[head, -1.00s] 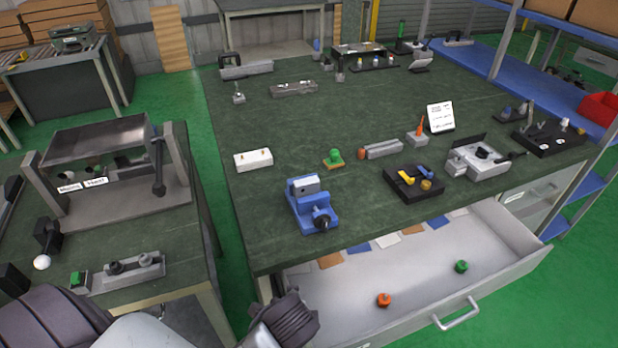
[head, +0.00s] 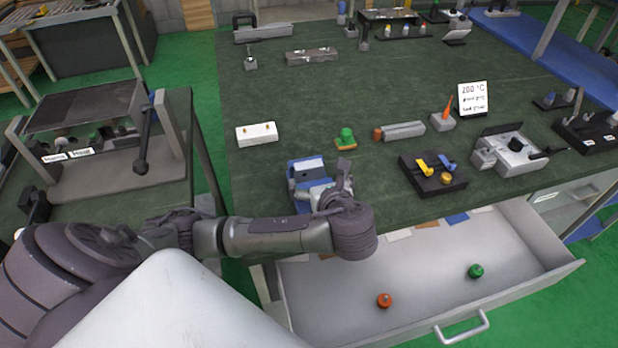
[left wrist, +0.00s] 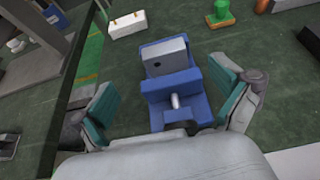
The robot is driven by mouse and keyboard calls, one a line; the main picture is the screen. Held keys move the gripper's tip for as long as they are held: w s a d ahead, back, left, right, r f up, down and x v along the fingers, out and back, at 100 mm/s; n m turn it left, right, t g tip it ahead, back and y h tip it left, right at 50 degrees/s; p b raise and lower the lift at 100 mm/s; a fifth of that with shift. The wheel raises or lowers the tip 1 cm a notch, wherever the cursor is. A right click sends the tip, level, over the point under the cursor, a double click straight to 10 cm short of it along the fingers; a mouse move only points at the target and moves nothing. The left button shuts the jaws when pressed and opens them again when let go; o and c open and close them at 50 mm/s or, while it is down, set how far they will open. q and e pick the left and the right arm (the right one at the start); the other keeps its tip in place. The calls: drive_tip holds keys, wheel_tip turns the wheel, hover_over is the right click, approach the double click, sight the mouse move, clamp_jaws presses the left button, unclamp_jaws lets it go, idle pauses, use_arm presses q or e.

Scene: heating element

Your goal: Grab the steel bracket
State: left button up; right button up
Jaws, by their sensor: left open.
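A grey metal block with a small hole, which looks like the steel bracket (left wrist: 167,57), sits in the jaws of a blue vise (left wrist: 158,90). In the head view the bracket (head: 307,168) and vise (head: 297,192) stand near the front edge of the green-topped bench. My left gripper (left wrist: 168,98) is open and empty, its teal-padded fingers apart on either side of the vise in the left wrist view. In the head view the left gripper (head: 330,190) is over the vise and hides much of its front. My right gripper is not in view.
A white block (head: 257,134) and a green button (head: 346,138) lie behind the vise. A black tray (head: 432,176) stands to the right. Below the bench edge, an open drawer (head: 340,283) holds an orange knob (head: 384,300) and a green knob (head: 475,271).

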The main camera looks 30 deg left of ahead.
sight(310, 168)
use_arm(q)
drive_tip(key=shift+w+a+f+b, duration=0.45)
drive_tip(key=shift+w+f+b, duration=0.1)
drive_tip(key=shift+f, duration=0.15)
drive_tip(key=shift+w+a+f, duration=0.1)
drive_tip(key=shift+w+a, duration=0.15)
drive_tip(key=shift+w, duration=0.05)
drive_tip(key=shift+w+b, duration=0.15)
drive_tip(key=shift+b, duration=0.15)
drive_tip(key=shift+a, duration=0.2)
drive_tip(key=x, duration=0.4)
drive_tip(key=shift+w+a, duration=0.1)
drive_tip(key=shift+w, duration=0.1)
drive_tip(key=shift+w+a+f, duration=0.15)
drive_tip(key=c, duration=1.2)
drive_tip(key=shift+c, duration=1)
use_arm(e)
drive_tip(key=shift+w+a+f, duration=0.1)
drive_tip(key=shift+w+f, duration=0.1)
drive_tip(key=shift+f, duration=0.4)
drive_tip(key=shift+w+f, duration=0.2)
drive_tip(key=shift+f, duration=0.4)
